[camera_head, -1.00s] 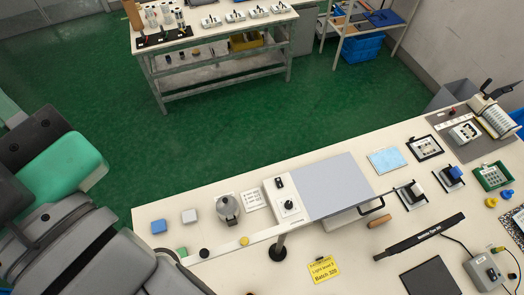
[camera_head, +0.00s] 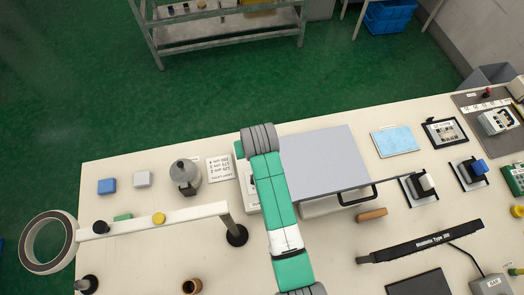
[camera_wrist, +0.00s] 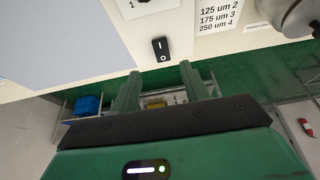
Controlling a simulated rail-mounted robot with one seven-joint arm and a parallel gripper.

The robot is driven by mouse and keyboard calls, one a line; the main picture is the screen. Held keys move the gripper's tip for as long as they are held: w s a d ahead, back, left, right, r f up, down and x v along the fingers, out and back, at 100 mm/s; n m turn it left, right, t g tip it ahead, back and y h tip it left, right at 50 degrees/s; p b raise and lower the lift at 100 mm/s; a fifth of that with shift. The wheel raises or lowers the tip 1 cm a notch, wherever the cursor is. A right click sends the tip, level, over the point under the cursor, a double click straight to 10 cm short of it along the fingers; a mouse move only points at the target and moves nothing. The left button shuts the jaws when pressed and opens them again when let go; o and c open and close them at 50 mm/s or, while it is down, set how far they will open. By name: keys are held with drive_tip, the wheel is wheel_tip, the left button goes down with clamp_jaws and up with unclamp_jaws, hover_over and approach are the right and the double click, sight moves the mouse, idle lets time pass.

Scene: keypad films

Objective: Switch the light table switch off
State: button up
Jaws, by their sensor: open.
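The light table's switch (camera_wrist: 161,49) is a small black rocker with white marks, set in a white panel (camera_wrist: 185,50). Which side is pressed in, I cannot tell. The light table's grey-blue plate (camera_head: 325,155) is beside the panel and also fills the upper left of the wrist view (camera_wrist: 55,40). My gripper (camera_wrist: 160,72) is open and empty; its two green fingers point toward the panel edge near the switch, with the switch between their lines. I see no contact. In the head view my arm covers most of the panel, the switch and the gripper.
A round grey metal object (camera_head: 184,173) and a printed thickness card (camera_head: 220,167) lie left of the panel. A white bar with a magnifier ring (camera_head: 47,243) crosses the front left.

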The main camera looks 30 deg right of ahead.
drive_tip(key=b+x, duration=0.2)
drive_tip(key=x, duration=0.5)
drive_tip(key=shift+w+f, duration=0.25)
drive_tip(key=shift+w, duration=0.05)
